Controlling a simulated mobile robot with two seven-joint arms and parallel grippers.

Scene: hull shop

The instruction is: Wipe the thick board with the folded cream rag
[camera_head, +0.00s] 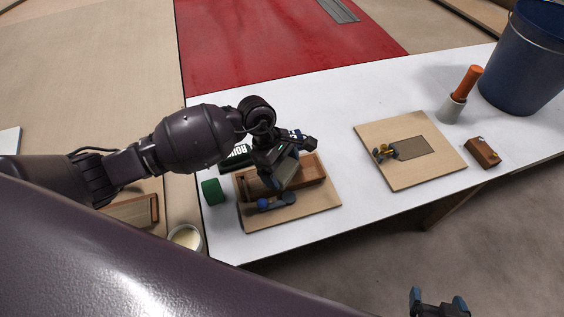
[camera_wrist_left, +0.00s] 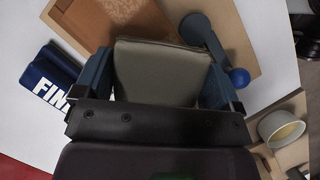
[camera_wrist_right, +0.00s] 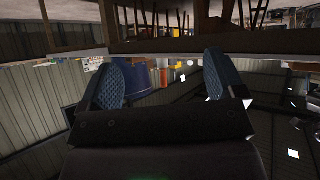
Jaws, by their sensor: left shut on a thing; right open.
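My left gripper (camera_wrist_left: 158,88) is shut on the folded rag (camera_wrist_left: 160,65), which looks greyish cream. The tray stands on a pale board (camera_head: 320,207) at the left of the white table. A second pale board (camera_head: 430,171), bearing a grey rectangle, lies to the right. My right gripper (camera_head: 438,302) is open and empty at the bottom right, away from the table.
A blue-knobbed tool (camera_head: 277,202) lies in front of the tray. A green block (camera_head: 213,192) and a cream-filled cup (camera_head: 186,238) are on its left; a blue FINE block (camera_wrist_left: 48,78) lies beside it. A blue bucket (camera_head: 522,62) stands far right. The table between the boards is clear.

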